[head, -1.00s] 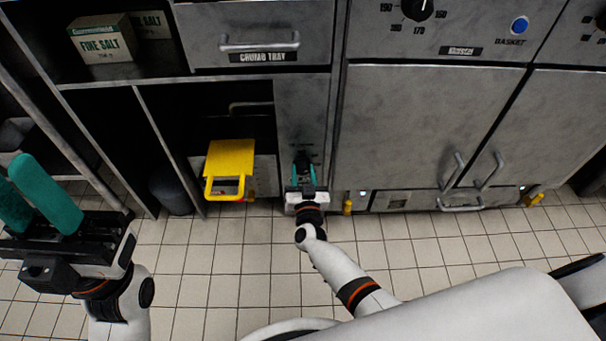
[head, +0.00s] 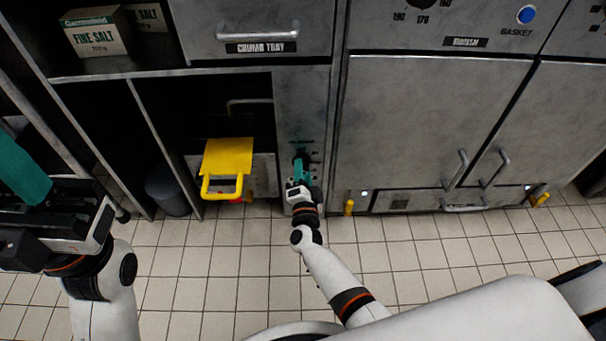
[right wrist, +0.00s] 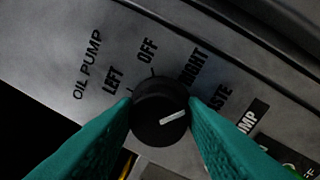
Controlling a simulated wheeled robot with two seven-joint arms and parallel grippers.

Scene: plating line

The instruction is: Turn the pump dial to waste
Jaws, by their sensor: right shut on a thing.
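The black pump dial (right wrist: 160,112) with a white pointer line shows in the right wrist view, on a grey panel printed OIL PUMP, LEFT, OFF, RIGHT and WASTE. The pointer aims to the right in that view, roughly toward the WASTE label (right wrist: 216,103), which a finger partly covers. My right gripper (right wrist: 161,108) is shut on the dial, one green finger on each side. In the head view, this right gripper (head: 301,168) is low on the narrow panel and hides the dial. My left gripper is at the left edge, away from the panel, its fingertips cut off.
A yellow handled piece (head: 226,170) sticks out left of the panel. A dark bin (head: 168,191) stands farther left. Cabinet doors with handles (head: 456,169) are to the right, and a small yellow part (head: 349,207) is low beside the panel. Tiled floor is clear in front.

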